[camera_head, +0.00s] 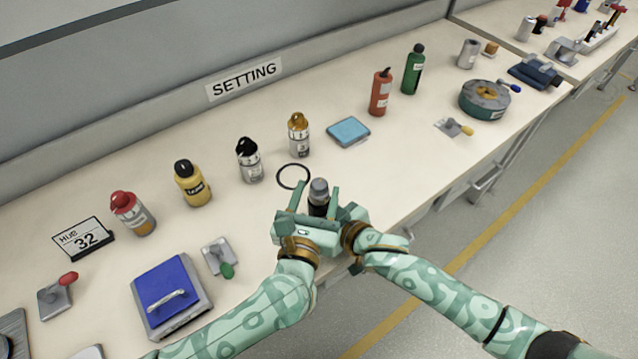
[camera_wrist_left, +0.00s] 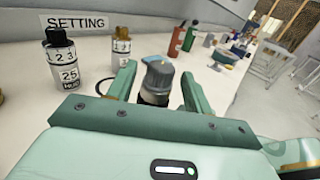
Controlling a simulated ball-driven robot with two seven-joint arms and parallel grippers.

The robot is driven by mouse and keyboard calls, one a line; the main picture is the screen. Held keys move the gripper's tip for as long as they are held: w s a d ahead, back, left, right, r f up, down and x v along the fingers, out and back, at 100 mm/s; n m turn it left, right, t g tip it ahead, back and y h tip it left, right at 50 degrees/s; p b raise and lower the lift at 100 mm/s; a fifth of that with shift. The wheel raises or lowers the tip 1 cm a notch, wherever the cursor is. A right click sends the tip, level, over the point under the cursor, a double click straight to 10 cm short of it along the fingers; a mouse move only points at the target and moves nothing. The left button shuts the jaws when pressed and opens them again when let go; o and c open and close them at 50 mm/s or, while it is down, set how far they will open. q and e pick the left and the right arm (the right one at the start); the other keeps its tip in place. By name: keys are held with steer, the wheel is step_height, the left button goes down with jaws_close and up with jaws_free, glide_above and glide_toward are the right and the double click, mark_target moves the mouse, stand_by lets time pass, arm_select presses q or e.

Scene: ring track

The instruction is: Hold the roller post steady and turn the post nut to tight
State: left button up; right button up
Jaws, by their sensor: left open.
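A short post with a grey rounded top and a dark lower part (camera_head: 318,189) stands on the bench; I take it for the roller post. It also shows in the left wrist view (camera_wrist_left: 157,82). My left gripper (camera_head: 317,200) is open, with one finger on each side of the post. In the left wrist view a gap shows between the post and the fingers. My right gripper (camera_head: 352,214) is close beside the left one at the right of the post, and its fingers are mostly hidden. I cannot make out the post nut separately from the grey top.
A thin black ring (camera_head: 293,177) lies just behind the post. Several bottles, such as a gold-topped one (camera_head: 299,134), stand further back. A light blue pad (camera_head: 348,132) lies behind right. A blue-lidded box (camera_head: 170,296) and a green-knobbed clamp (camera_head: 219,257) are at left. The bench edge is close at right.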

arm_select(q)
steer(key=shift+x, duration=1.3)
steer(key=c, duration=1)
steer(key=shift+o, duration=0.2)
